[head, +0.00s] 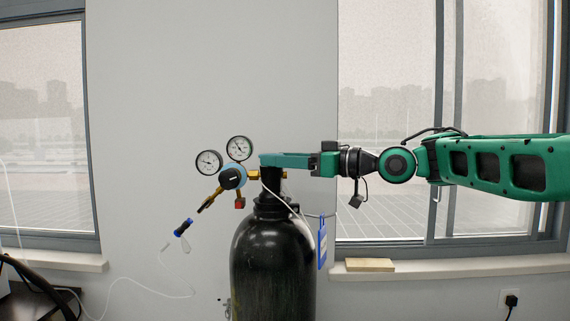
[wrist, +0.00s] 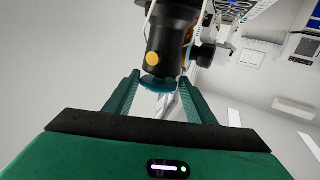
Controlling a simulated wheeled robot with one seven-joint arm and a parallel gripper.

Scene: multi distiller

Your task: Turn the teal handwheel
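The teal handwheel (wrist: 160,84) shows in the wrist view as a scalloped disc on the end of a dark valve body (wrist: 168,40). My gripper (wrist: 160,88) has its two green fingers apart, one on each side of the wheel. A narrow gap seems to show on both sides, so I see no clear contact. In the head view my gripper (head: 266,160) reaches in from the right, level, over the top of the black gas cylinder (head: 273,260). There the fingers hide the handwheel.
Two round gauges (head: 239,148) and a blue regulator (head: 232,177) stand just left of my fingertips. A blue tag (head: 322,243) hangs at the cylinder's right. A thin hose (head: 140,285) runs low left. A wooden block (head: 369,265) lies on the right sill.

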